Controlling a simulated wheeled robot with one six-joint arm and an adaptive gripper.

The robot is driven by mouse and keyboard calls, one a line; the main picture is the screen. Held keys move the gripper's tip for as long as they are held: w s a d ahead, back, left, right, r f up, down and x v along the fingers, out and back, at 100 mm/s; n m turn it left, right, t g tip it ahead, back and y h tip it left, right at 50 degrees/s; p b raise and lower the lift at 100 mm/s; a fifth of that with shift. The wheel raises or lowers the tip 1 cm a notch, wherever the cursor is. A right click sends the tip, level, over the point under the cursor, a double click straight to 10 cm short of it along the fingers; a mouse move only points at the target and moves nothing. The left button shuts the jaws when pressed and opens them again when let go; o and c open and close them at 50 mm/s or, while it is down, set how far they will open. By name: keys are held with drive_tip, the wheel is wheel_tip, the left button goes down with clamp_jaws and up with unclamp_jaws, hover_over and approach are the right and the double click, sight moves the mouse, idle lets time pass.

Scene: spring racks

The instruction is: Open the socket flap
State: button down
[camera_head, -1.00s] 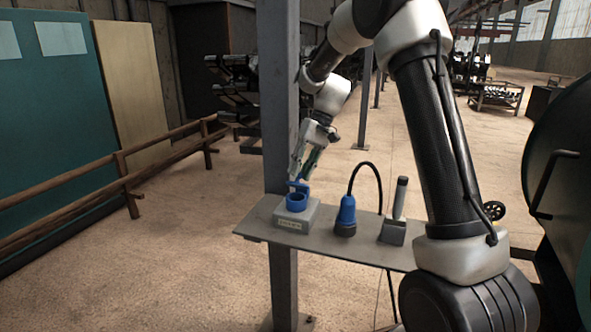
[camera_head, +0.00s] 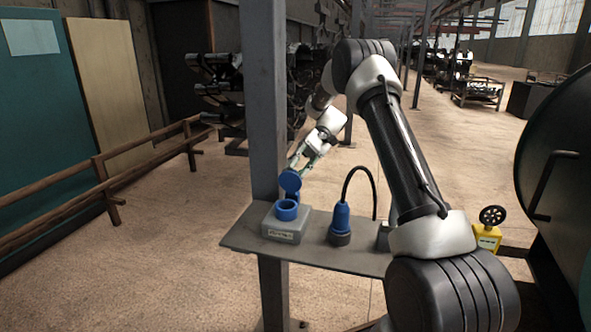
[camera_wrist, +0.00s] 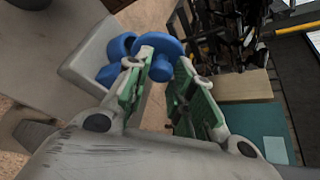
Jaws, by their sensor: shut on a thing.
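The blue socket (camera_head: 287,210) sits on top of a grey box on the shelf, its round mouth uncovered. The blue flap (camera_head: 290,181) stands raised behind the mouth, its round face showing. My gripper (camera_head: 298,165) is at the flap's upper edge, behind and above the socket. In the wrist view, my gripper (camera_wrist: 164,60) has its two green-padded fingers on either side of part of the blue flap (camera_wrist: 172,48) and is shut on it. The exact contact is partly hidden. The grey socket box (camera_wrist: 88,50) lies to the left there.
A blue plug (camera_head: 341,222) with a black cable stands on the grey shelf (camera_head: 330,255), right of the box. A yellow device with a handwheel (camera_head: 489,235) stands at the right.

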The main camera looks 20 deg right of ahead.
drive_tip(key=shift+w+d+f+g+y, duration=0.1)
drive_tip(key=shift+w+f+g+y, duration=0.05)
drive_tip(key=shift+g+y, duration=0.15)
drive_tip(key=c, duration=1.2)
unclamp_jaws()
drive_tip(key=shift+c, duration=0.2)
